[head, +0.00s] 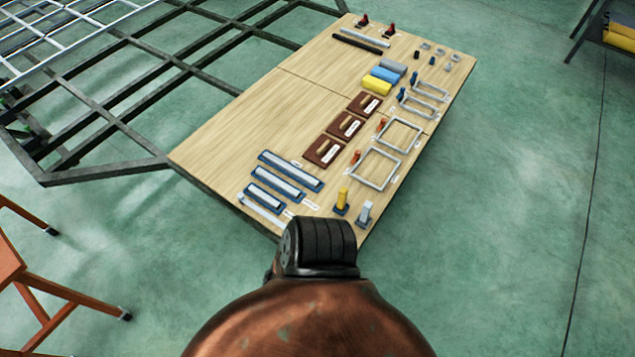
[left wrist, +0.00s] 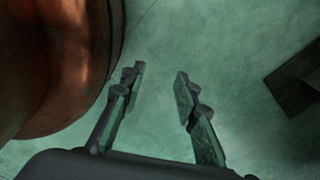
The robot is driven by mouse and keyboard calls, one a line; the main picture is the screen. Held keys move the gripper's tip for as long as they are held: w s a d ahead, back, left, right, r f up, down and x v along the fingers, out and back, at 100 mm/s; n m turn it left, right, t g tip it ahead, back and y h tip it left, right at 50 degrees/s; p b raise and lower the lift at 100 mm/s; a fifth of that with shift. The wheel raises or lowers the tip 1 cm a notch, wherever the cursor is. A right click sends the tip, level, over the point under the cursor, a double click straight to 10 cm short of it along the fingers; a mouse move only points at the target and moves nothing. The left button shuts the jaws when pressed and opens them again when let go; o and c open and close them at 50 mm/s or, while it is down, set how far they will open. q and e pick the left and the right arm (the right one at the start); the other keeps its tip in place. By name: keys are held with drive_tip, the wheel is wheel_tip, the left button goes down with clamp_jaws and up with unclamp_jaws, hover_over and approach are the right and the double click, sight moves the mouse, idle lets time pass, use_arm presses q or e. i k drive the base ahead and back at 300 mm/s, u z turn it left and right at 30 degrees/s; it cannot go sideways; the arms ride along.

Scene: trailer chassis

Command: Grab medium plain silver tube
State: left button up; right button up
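Three silver tubes of different lengths lie in blue holders near the table's near left corner in the head view. The longest (head: 290,170) is farthest back, the middle one (head: 277,183) is of medium length, and the shortest (head: 267,197) is nearest. Small white labels lie by them, too small to read. My left gripper (left wrist: 160,74) shows only in the left wrist view. Its two fingers are apart with nothing between them, above green floor and away from the tubes. My right gripper is in neither view.
The wooden table (head: 230,140) also bears a thin silver strip (head: 262,211), brown blocks (head: 345,125), silver frames (head: 374,168), a yellow upright piece (head: 342,198) and a grey one (head: 364,212). A dark metal chassis (head: 105,130) adjoins its left side.

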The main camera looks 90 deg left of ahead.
sight(277, 183)
drive_tip(key=i, duration=1.65)
drive_tip(key=u, duration=5.05)
